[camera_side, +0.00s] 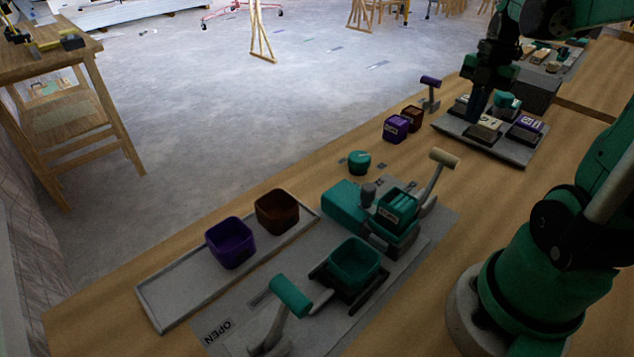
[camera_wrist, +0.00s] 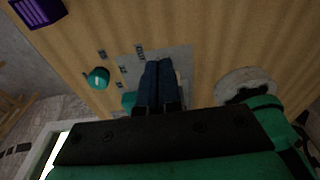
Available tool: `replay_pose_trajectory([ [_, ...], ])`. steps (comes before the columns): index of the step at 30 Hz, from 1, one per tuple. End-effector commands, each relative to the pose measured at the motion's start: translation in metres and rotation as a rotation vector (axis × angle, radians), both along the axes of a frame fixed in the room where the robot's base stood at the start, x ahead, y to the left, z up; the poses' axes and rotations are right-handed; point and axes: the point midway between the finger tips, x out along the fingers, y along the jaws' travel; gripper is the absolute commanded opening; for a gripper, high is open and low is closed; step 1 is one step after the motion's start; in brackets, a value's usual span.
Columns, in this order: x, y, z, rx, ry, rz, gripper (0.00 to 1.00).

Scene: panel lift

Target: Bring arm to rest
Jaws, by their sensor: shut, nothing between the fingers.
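My gripper (camera_side: 476,112) hangs down at the upper right in the side view, its dark fingers over or in front of a grey tray (camera_side: 518,156) with several small labelled blocks. I cannot tell whether it touches the tray. In the wrist view the fingers (camera_wrist: 160,66) lie close together and point at a grey plate (camera_wrist: 185,58), with nothing seen held. My green arm fills the right of the side view.
A panel with a teal bin (camera_side: 353,263), a teal-handled lever (camera_side: 291,296) and a tan-handled lever (camera_side: 445,158) lies mid-bench. Purple (camera_side: 230,243) and brown (camera_side: 277,212) bins sit in a tray at left. A teal knob (camera_side: 359,162) and small purple bin (camera_side: 396,128) stand behind.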

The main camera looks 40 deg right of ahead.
Motion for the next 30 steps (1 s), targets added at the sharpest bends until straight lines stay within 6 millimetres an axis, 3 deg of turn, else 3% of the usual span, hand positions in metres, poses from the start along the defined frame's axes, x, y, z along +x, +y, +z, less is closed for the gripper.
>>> replay_pose_trajectory([
  [4, 0.002, -0.007, 0.007, 0.008, -0.001, -0.013, 0.0],
  [8, 0.014, 0.008, 0.009, -0.032, -0.015, -0.125, 0.0],
  [17, 0.058, 0.097, 0.007, -0.089, -0.216, -0.742, 0.0],
  [24, 0.07, 0.168, 0.002, 0.136, -0.385, -1.231, 0.0],
  [30, 0.071, 0.204, -0.001, 0.342, -0.407, -1.472, 0.0],
])
